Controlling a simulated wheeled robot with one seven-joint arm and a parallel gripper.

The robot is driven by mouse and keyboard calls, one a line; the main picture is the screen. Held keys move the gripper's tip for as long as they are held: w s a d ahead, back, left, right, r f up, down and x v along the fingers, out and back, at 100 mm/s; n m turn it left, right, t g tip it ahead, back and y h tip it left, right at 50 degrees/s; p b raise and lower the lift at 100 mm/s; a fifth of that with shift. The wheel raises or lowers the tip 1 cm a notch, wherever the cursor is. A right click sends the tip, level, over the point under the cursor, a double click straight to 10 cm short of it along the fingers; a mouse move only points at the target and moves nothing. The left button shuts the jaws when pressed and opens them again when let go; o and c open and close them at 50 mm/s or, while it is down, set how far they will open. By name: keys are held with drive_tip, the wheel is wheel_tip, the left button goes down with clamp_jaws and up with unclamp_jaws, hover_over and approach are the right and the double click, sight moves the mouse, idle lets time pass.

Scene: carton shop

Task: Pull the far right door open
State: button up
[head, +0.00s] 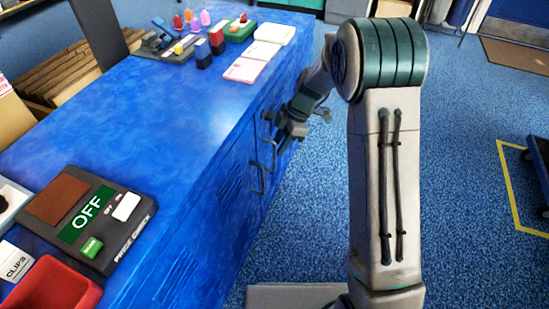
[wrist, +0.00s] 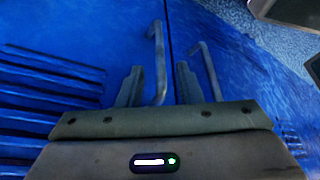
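The blue counter (head: 160,95) has doors along its right-hand side. In the wrist view a left door (wrist: 85,30) and a right door (wrist: 245,75) meet at a dark seam. Each has a grey bar handle near that seam: a left handle (wrist: 160,45) and a right handle (wrist: 209,70). My gripper (wrist: 159,67) is open, fingers apart. The left handle shows in the gap between the fingers; the right handle is just outside the right finger. I cannot tell whether either touches. In the head view my gripper (head: 286,133) is beside the counter's door side, partly hiding the doors.
Nearer handles (head: 257,178) stick out from the counter side. The counter top holds a price check device (head: 120,235), a red bin (head: 50,288), white pads (head: 265,50) and coloured bottles (head: 190,17). Blue floor (head: 455,130) is clear to the right; a blue cart (head: 540,160) stands at the edge.

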drive_tip(key=b, duration=0.1)
hover_over(274, 169)
drive_tip(key=f, duration=0.5)
drive_tip(key=shift+w, duration=0.3)
clamp_jaws()
